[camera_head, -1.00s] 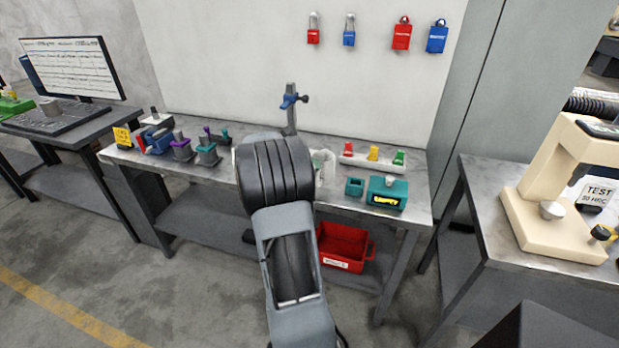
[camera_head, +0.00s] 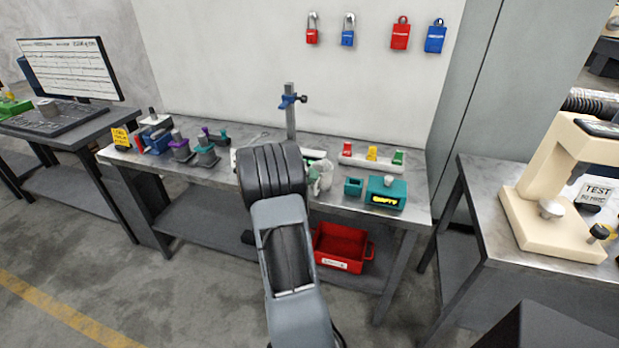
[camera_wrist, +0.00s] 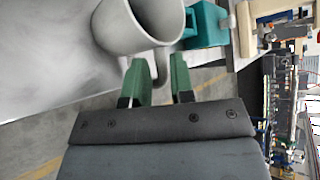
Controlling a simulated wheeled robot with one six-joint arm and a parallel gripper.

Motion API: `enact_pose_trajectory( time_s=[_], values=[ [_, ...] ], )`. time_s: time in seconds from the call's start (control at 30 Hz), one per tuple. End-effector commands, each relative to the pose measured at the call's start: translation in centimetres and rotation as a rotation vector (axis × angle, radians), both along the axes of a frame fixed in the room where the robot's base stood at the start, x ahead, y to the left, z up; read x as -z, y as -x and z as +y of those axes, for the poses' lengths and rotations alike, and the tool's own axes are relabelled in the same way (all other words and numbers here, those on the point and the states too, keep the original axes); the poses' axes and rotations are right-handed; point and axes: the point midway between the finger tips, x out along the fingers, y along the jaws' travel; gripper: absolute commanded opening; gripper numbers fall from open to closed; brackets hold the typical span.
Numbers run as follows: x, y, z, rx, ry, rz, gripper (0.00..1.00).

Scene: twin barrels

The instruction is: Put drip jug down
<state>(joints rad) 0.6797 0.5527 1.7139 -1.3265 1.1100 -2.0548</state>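The drip jug (camera_wrist: 138,25) is a pale grey-white cup with a handle, cut off by the top of the wrist view. In the head view the jug (camera_head: 323,176) shows just right of my dark wrist, at the bench's front part. The jug looks roughly upright and very low over the bench top. I cannot tell whether its base touches, and my arm hides part of the area.
A teal open box (camera_head: 353,187) and a teal block with a yellow label (camera_head: 386,193) stand close right of the jug. A white rack (camera_head: 366,162) with coloured pieces is behind. Several small fixtures (camera_head: 180,147) stand left. A red bin (camera_head: 341,245) sits on the shelf below.

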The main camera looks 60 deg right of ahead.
Motion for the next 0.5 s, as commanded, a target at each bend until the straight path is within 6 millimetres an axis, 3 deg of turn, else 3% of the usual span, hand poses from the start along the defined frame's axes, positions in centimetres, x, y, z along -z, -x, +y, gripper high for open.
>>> enact_pose_trajectory(
  time_s=[0.17,0.5],
  values=[
    [-0.05,-0.01,-0.01,0.0,0.0,-0.001,0.39],
    [-0.45,-0.36,0.58,-0.002,0.002,-0.001,0.39]
  ],
)
